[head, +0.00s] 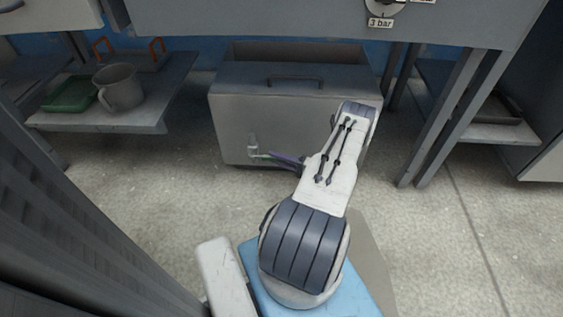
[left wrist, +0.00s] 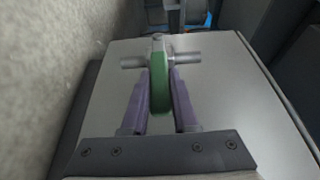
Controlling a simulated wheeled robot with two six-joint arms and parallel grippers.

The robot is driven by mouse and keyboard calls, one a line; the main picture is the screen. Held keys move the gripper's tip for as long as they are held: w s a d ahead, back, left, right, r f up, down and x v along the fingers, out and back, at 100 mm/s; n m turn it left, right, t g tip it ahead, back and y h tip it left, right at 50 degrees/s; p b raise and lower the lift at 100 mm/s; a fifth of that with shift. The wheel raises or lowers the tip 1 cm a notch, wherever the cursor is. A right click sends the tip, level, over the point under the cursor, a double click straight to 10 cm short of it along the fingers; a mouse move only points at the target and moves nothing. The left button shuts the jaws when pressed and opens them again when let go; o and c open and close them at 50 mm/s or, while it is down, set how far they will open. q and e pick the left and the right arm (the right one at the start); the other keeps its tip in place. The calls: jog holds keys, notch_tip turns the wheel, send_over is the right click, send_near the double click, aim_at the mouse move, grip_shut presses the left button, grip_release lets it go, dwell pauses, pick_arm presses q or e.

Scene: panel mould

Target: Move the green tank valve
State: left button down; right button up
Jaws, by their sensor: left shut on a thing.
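The tank (head: 285,110) is a grey metal box with a lid handle, standing on the floor under the panel. Its valve has a green lever (left wrist: 160,85) on a grey metal pipe fitting (left wrist: 190,57) at the tank's front. In the head view the green lever (head: 261,156) is small and partly hidden by the fingers. My left gripper (left wrist: 160,88) has its two purple fingers on either side of the green lever and is shut on it. In the head view the left gripper (head: 276,158) reaches the valve from the right. My right gripper is not in view.
A shelf (head: 100,122) at the left holds a grey mug (head: 120,90) and a green tray (head: 70,94). Panel legs (head: 440,125) stand right of the tank. The speckled floor (head: 160,190) before the tank is clear.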

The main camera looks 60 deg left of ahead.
pick_arm(q)
jog(key=shift+w+a+f, duration=0.1)
jog(key=shift+a, duration=0.05)
dwell(0.3)
jog(key=c, duration=0.7)
grip_release()
jog(key=shift+w+d, duration=0.2)
jog(key=shift+d, duration=0.15)
jog(key=shift+p+v, duration=1.5)
jog(key=shift+v, duration=3.35)
